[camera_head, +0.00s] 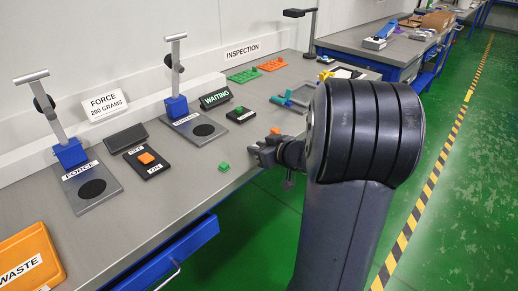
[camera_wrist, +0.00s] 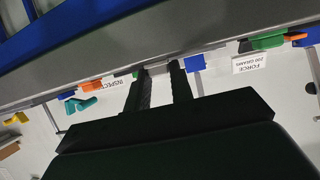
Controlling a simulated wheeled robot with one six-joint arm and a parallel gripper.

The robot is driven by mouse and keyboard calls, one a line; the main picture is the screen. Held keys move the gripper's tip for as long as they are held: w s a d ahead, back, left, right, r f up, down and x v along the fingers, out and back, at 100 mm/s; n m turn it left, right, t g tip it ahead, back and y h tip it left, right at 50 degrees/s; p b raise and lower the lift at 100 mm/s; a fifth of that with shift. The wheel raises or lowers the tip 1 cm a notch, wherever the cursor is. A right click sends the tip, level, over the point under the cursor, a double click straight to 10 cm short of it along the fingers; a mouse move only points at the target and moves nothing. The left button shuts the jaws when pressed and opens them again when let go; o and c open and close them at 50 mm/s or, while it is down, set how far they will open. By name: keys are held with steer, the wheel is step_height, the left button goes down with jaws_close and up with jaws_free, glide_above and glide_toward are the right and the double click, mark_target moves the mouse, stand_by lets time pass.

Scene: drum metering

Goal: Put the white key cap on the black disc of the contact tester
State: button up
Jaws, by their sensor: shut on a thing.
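The contact tester (camera_head: 217,143) is the right-hand grey plate with a blue post; its label is too small to read surely. Its black disc (camera_head: 203,130) is bare. My gripper (camera_head: 257,152) is at the bench's front edge, right of and nearer than the disc, and apart from it. In the wrist view the two fingers (camera_wrist: 160,70) are a little apart, with a small pale piece between the tips. I take it as the white key cap (camera_wrist: 157,71), mostly hidden by the fingers. No other white cap shows on the bench.
A similar FORCE tester (camera_head: 89,204) stands to the left. A black block with an orange cap (camera_head: 146,158) sits between them. A green cap (camera_head: 224,167) lies near the front edge, left of my gripper. A WAITING display (camera_head: 215,98) stands behind the disc. The WASTE bin (camera_head: 30,250) is front left.

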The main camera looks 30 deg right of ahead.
steer(key=o, duration=0.9)
steer(key=shift+o, duration=0.2)
steer(key=shift+r+p, duration=0.2)
steer(key=shift+p, duration=1.1)
